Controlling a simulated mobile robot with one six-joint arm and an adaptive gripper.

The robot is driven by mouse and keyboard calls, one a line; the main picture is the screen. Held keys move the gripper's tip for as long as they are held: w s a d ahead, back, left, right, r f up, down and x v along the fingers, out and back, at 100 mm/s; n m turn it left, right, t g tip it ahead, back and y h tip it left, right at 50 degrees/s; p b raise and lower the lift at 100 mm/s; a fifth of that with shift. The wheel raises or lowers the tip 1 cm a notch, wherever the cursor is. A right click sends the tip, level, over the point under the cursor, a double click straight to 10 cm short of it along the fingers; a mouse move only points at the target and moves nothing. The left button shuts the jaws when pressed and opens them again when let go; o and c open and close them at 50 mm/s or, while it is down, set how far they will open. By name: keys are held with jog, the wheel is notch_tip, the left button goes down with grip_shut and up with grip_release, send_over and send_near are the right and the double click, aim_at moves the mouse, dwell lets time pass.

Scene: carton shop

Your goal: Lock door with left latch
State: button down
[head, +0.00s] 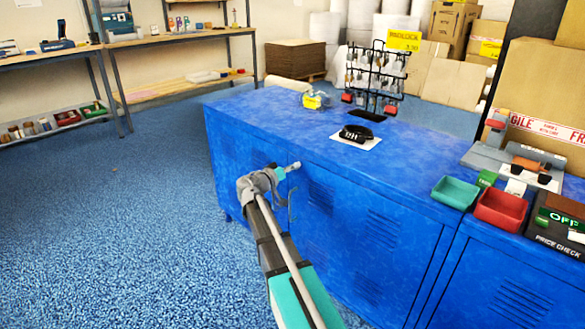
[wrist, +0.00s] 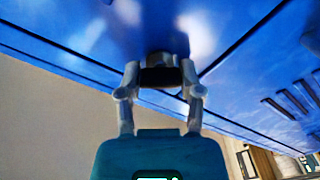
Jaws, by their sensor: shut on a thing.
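The blue cabinet (head: 385,205) has a front of vented doors below its long top. My gripper (head: 295,166) is at the upper front of the cabinet, just below the top edge, left of the middle. In the wrist view my gripper (wrist: 160,92) has both fingers closed in on a small dark latch part (wrist: 160,76) against the blue cabinet front (wrist: 95,28). The latch's shape and turn are mostly hidden by the fingers. A thin grey bar (head: 291,208) shows on the front just below my gripper in the head view.
On the cabinet top stand a padlock rack (head: 376,80), a black item on a white sheet (head: 356,138), a yellow item (head: 314,100), a green tray (head: 455,192) and a red tray (head: 500,209). Blue floor (head: 130,215) at left is clear.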

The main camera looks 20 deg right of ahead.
jog(key=n, duration=0.5)
jog(key=shift+w, duration=0.15)
jog(key=n, duration=0.5)
jog(key=shift+f+n, duration=0.1)
jog(key=shift+n, duration=0.2)
jog(key=shift+c, duration=1.2)
grip_release()
jog(key=shift+a, duration=0.1)
jog(key=v, duration=1.2)
